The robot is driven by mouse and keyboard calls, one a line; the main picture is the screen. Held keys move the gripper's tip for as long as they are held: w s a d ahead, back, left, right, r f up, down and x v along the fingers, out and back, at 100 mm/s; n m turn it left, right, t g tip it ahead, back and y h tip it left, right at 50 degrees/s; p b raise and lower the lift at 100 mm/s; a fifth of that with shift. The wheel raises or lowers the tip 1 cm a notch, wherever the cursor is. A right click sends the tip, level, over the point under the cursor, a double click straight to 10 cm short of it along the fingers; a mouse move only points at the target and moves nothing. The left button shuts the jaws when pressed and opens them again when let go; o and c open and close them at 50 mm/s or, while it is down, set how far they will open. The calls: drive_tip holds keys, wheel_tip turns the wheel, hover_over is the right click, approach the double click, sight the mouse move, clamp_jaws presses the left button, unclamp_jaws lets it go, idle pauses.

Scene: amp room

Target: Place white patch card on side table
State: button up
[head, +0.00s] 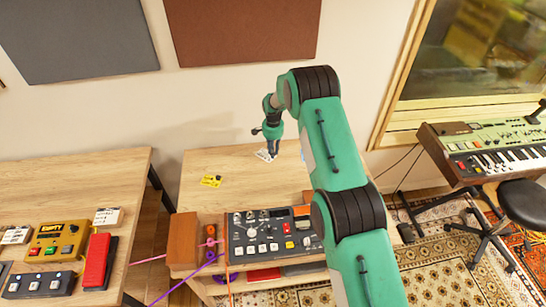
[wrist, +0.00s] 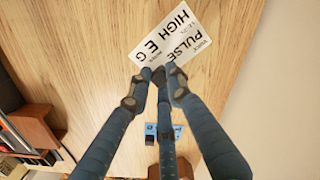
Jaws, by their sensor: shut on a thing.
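The white patch card (wrist: 190,32) carries black print that includes "PULSE" and "HIGH". My gripper (wrist: 168,76) is shut on its near edge in the wrist view. In the head view the card (head: 263,155) shows just left of my gripper (head: 272,153), over the wooden table (head: 225,180) in the middle. The card is low over the tabletop; I cannot tell whether it touches it. I cannot tell which table is named the side table.
A yellow card (head: 211,181) lies on the middle table. A mixer-like unit (head: 270,235) stands at its front. A blue item (wrist: 151,130) lies below the fingers. A keyboard (head: 500,145) stands right.

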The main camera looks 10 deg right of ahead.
drive_tip(key=shift+f, duration=1.7)
drive_tip(key=shift+f, duration=0.15)
drive_tip(key=o, duration=1)
drive_tip(key=shift+c, duration=0.2)
wheel_tip(320, 180, up, 12)
drive_tip(key=shift+r, duration=0.15)
drive_tip(key=shift+r, duration=0.1)
